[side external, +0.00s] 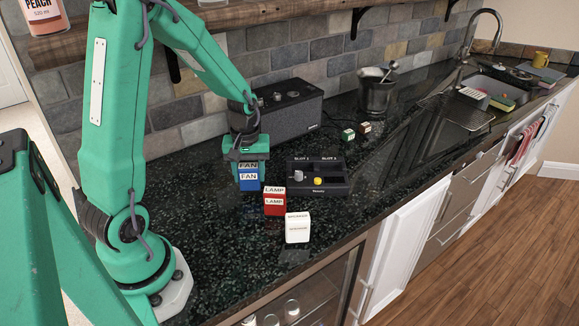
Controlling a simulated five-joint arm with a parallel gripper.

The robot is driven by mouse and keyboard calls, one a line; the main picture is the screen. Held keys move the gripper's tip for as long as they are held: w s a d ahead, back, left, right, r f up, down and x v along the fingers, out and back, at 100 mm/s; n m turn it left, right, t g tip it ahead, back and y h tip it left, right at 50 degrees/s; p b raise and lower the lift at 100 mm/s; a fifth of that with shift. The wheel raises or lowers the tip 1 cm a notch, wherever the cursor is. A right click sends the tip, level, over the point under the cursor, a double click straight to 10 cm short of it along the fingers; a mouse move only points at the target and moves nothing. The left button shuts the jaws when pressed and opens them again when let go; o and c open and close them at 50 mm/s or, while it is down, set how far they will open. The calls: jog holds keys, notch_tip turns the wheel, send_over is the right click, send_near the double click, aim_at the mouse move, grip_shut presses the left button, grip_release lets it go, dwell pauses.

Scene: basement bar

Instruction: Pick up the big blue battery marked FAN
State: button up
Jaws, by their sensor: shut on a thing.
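The big blue battery marked FAN (249,179) is a block with pale label bands on its top and front. My gripper (249,160) points down over it and is shut on its upper part. The blue battery looks upright at the counter surface; I cannot tell whether it is lifted clear. A red battery marked LAMP (274,202) stands just to its front right. A white battery (298,229) with a small dark label stands further front right.
A black box with two labelled slots (318,189) and a yellow knob lies right of the batteries. A dark speaker (290,104) stands behind. The dark counter (220,245) is clear at front left.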

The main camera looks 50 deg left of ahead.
notch_tip(320, 180, up, 9)
jog(key=shift+f, duration=0.2)
dwell(0.3)
jog(key=shift+w, duration=0.15)
dwell(0.4)
